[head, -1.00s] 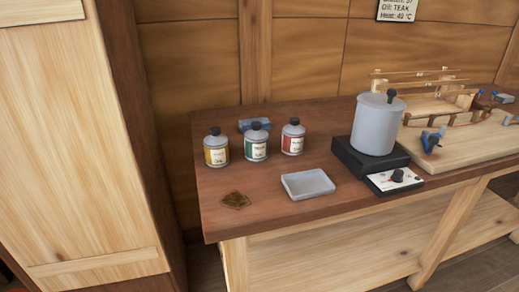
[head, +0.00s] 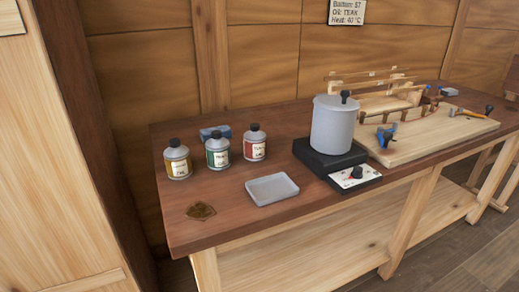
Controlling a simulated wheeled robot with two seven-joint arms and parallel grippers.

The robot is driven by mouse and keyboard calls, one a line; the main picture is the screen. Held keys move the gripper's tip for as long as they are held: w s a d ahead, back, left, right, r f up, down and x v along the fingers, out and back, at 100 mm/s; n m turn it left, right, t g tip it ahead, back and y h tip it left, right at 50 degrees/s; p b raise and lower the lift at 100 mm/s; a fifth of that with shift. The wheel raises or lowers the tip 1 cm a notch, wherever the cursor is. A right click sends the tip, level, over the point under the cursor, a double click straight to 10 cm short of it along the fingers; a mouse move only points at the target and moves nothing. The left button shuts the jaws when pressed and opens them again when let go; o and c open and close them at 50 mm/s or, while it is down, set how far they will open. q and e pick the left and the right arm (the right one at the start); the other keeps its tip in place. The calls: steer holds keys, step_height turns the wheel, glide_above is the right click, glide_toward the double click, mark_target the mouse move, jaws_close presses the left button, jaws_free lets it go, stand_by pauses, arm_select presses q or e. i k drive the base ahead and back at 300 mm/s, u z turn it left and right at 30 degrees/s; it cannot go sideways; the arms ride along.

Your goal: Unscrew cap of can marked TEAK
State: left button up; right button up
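Three grey cans with black caps stand upright on the left part of the wooden bench: one with a yellow label (head: 178,162), one with a green label (head: 218,152) and one with a red label (head: 254,145). The label lettering is too small to read surely, so I cannot tell which can is marked TEAK. The black caps of the yellow-label can (head: 174,143), green-label can (head: 214,132) and red-label can (head: 254,128) are all on. Neither of my grippers is in view.
On the bench (head: 235,222) are a grey tray (head: 272,188), a brown stain or rag (head: 201,211), a blue-grey block (head: 215,132) behind the cans, and a lidded pot (head: 332,127) on a black heater (head: 325,160). A wooden board (head: 410,145) with clamps lies right. A wall sign (head: 346,11) reads "Oil: TEAK".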

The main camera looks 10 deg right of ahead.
mark_target(218, 151)
steer(key=u, duration=0.15)
steer(key=k, duration=0.35)
steer(key=z, duration=1.1)
steer(key=i, duration=1.05)
steer(key=u, duration=0.95)
